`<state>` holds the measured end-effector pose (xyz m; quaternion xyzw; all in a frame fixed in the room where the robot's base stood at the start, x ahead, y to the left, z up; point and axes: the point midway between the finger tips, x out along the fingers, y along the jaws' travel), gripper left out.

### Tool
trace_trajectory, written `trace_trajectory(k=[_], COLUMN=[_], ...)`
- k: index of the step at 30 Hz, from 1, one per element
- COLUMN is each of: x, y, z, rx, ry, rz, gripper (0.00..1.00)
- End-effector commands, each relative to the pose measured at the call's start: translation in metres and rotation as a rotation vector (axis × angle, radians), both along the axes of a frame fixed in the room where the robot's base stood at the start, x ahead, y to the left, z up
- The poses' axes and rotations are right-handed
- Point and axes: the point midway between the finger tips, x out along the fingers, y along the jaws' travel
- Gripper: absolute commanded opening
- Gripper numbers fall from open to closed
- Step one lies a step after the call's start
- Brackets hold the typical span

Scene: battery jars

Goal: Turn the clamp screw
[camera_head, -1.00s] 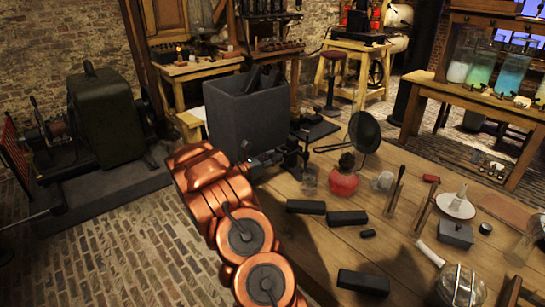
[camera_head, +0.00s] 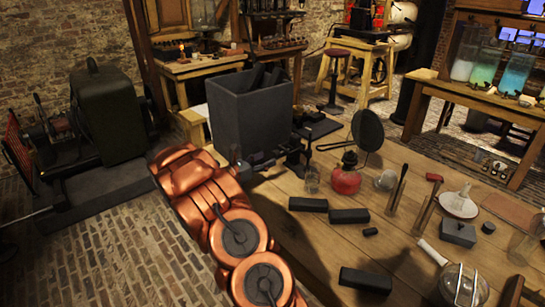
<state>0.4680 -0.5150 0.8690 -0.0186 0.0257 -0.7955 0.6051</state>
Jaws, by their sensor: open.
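A dark metal clamp (camera_head: 294,151) stands at the table's near-left edge, just right of the large grey box. Its screw is too small and dark to make out separately. My gripper (camera_head: 262,161), small and dark, is at the end of my copper-coloured arm, just left of the clamp and in front of the box's lower right corner. Its fingers are open and point toward the clamp. I cannot tell whether they touch it or surround any part of it.
The large grey box (camera_head: 245,118) stands close behind my gripper. A glass (camera_head: 312,180), a red lamp (camera_head: 346,178) and a round dark pan-like disc (camera_head: 367,130) are right of the clamp. Black blocks (camera_head: 349,216) lie on the wooden table (camera_head: 310,245). Brick floor is open at left.

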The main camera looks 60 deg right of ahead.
Motion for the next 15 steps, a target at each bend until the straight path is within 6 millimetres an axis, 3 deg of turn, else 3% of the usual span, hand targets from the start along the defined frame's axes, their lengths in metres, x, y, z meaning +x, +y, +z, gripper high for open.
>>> trace_trajectory(k=[6, 15], x=[0.012, 0.018], y=[0.040, 0.065], z=[0.001, 0.001], rx=[-0.002, -0.003], ry=[0.000, -0.001], rz=[0.003, -0.001], gripper=[0.61, 0.61])
